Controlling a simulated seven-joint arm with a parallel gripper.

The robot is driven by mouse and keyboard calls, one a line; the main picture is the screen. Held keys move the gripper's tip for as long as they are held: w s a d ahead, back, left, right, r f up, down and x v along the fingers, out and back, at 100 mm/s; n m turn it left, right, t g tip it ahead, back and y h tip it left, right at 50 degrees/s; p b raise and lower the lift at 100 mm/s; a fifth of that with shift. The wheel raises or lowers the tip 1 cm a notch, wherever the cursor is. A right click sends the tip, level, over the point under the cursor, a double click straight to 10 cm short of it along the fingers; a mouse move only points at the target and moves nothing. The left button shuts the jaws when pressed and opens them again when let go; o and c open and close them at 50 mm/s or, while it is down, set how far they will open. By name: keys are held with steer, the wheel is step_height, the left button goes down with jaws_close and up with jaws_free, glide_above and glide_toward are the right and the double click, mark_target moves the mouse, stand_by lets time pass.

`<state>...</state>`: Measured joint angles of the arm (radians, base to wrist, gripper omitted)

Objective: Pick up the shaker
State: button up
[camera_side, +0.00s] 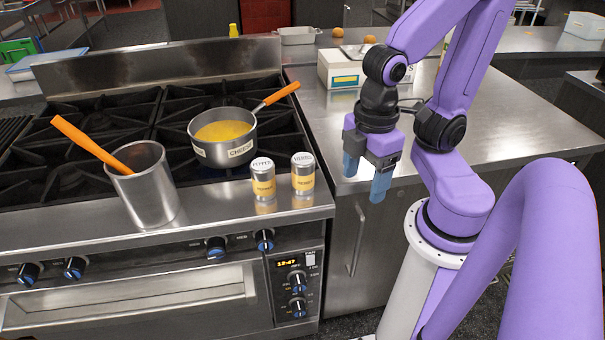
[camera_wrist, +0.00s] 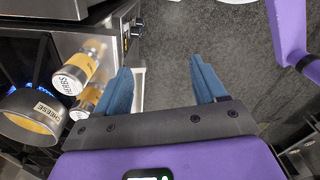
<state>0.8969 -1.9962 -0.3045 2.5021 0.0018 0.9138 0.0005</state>
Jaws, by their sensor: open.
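Two small silver shakers with yellow bands stand upright side by side on the stove's front ledge. The left one is the pepper shaker (camera_side: 263,180); the right one is the herbs shaker (camera_side: 303,174). In the wrist view the herbs shaker (camera_wrist: 76,72) is left of my fingers, and the pepper shaker (camera_wrist: 84,102) is partly hidden behind my gripper's body. My gripper (camera_side: 367,172) is open and empty, to the right of both shakers and apart from them. In the wrist view my gripper (camera_wrist: 165,90) has its blue fingers spread over the floor.
A pot of yellow sauce labelled cheese (camera_side: 226,136) sits on the burners behind the shakers. A metal container (camera_side: 146,186) with an orange-handled utensil stands to their left. A white box (camera_side: 345,67) is on the steel counter (camera_side: 490,130), which is mostly clear.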

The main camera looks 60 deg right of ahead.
steer(key=shift+o, duration=0.8)
